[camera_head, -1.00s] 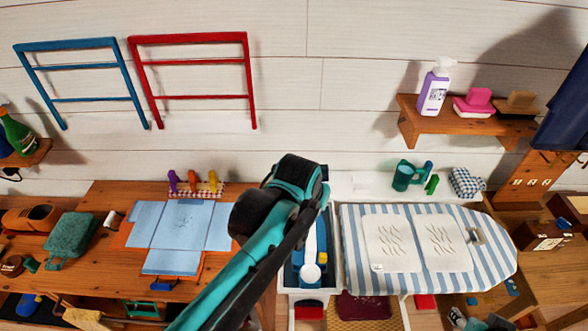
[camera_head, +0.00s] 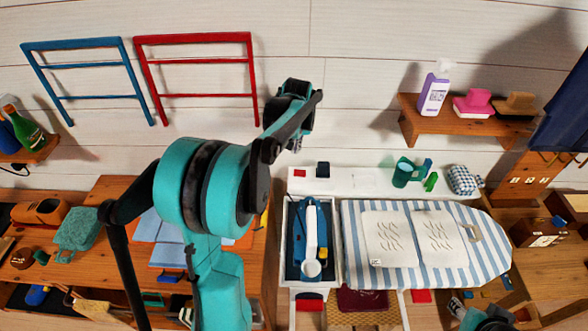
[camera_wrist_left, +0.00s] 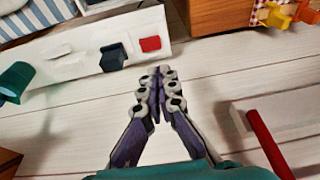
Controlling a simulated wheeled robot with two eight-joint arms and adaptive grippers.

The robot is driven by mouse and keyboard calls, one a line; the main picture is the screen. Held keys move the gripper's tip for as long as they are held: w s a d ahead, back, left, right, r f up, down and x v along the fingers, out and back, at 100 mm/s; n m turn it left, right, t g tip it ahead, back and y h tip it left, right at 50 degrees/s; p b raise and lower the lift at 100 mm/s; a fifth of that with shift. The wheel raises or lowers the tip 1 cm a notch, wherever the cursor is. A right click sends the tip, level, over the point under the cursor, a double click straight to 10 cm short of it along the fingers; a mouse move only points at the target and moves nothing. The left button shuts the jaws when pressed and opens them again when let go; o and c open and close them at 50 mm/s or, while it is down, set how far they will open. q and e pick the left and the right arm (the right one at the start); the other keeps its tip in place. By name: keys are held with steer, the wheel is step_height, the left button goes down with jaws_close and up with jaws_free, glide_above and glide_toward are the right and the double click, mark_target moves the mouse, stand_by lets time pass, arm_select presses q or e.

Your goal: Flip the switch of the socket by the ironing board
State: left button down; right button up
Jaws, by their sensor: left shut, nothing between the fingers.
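A long white socket strip (camera_head: 343,181) lies behind the ironing board (camera_head: 424,277) with its blue and white striped cover. A small red piece (camera_head: 300,173), which looks like the switch, and a dark block (camera_head: 322,169) sit at its left end. In the left wrist view the red piece (camera_wrist_left: 150,44) and the dark block (camera_wrist_left: 113,55) are side by side on the white strip (camera_wrist_left: 85,77). My left gripper (camera_head: 295,145) is shut and empty, above and apart from the red piece. Its closed fingertips (camera_wrist_left: 160,73) show near the red piece. What seems my right gripper (camera_head: 470,314) is partly cut off at the bottom.
A blue and white iron-like item (camera_head: 312,235) lies in a white tray left of the board. A green cup (camera_head: 401,174) stands on the strip's right part. A wooden shelf (camera_head: 462,124) holds a purple-white bottle (camera_head: 433,95). A red rack (camera_head: 197,96) hangs on the wall.

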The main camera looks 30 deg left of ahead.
arm_select(q)
steer(key=b, duration=0.4)
glide_toward(294, 174)
steer(key=x, duration=0.5)
steer(key=shift+w+a, duration=0.15)
steer(key=shift+w, duration=0.15)
steer(key=shift+f, duration=0.75)
steer(key=shift+s, duration=0.1)
steer(key=shift+s+a+f+t+h+b, duration=0.15)
steer(key=shift+a+f+t+h+b, duration=0.15)
steer(key=shift+f+h+b, duration=0.15)
steer(key=shift+d, duration=0.25)
